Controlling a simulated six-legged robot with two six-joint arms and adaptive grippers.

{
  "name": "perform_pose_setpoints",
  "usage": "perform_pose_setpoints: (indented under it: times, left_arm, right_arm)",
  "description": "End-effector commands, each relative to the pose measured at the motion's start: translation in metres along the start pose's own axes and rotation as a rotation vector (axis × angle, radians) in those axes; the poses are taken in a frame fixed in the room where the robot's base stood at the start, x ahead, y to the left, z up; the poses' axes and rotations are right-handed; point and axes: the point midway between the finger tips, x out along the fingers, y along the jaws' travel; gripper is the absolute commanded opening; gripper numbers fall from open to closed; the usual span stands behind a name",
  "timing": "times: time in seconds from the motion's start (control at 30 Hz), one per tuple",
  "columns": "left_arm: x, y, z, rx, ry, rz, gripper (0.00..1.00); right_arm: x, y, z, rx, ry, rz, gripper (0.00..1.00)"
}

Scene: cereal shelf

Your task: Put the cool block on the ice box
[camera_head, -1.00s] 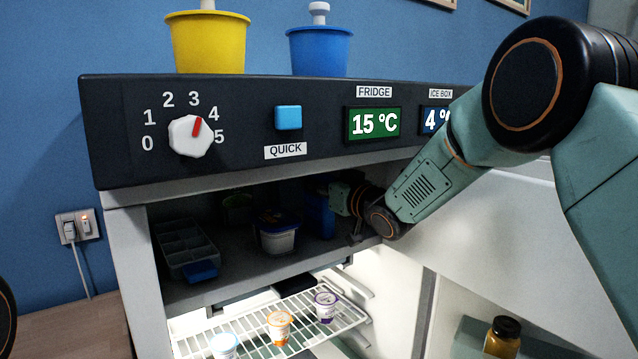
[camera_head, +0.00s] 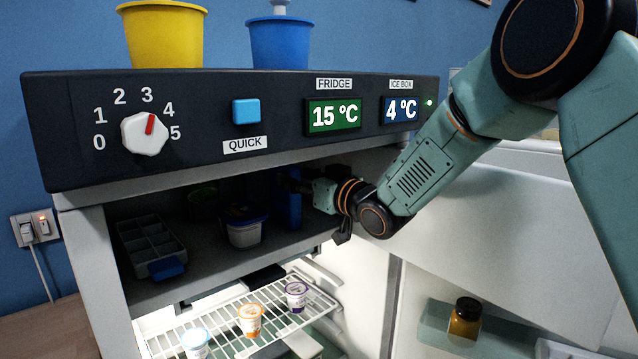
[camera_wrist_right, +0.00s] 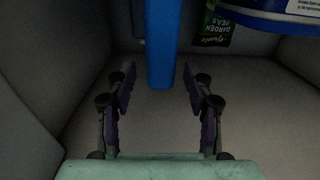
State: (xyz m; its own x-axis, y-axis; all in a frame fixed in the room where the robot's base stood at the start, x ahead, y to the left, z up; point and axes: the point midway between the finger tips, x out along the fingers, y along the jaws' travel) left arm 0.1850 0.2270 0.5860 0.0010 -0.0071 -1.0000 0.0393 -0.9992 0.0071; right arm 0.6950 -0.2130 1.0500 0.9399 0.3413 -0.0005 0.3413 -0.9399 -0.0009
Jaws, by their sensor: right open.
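The cool block is a tall, upright blue block (camera_head: 290,200) standing in the dark ice box compartment (camera_head: 200,275) at the top of the fridge. In the right wrist view the block (camera_wrist_right: 160,45) stands straight ahead, in line with the gap between the fingers. My right gripper (camera_head: 303,187) reaches in from the right, beside the block. In the right wrist view its two fingers (camera_wrist_right: 160,95) are apart with nothing clasped between them. My left gripper is out of view.
A blue-lidded tub (camera_head: 243,232) stands left of the block, and a grey ice tray (camera_head: 150,243) lies farther left. A dark green garden peas packet (camera_wrist_right: 220,25) shows near the tub. Below, a wire rack (camera_head: 275,312) holds several small cups. The open door is at right.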

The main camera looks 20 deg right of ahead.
Motion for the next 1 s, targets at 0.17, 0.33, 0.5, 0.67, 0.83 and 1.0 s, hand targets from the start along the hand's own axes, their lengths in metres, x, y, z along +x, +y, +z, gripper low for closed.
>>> perform_pose_setpoints:
  times: [0.17,0.33,0.5,0.67,0.83,1.0]
  left_arm:
    - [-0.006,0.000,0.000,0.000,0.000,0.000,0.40]
    - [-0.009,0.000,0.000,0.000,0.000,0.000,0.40]
    - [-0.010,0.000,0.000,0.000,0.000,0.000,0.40]
    - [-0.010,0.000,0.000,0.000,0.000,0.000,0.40]
    - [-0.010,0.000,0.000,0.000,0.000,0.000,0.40]
    - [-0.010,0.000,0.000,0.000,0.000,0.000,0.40]
  right_arm:
    - [-0.033,0.001,-0.002,0.005,0.001,0.002,0.52]
    - [-0.056,0.001,-0.001,0.003,0.001,0.001,0.52]
    - [-0.066,0.000,-0.001,0.002,0.001,0.000,0.52]
    - [-0.068,-0.001,0.000,0.000,0.000,-0.001,0.52]
    - [-0.070,-0.005,0.028,0.020,-0.057,0.005,0.52]
    - [-0.097,-0.027,0.148,0.109,-0.317,0.045,0.52]
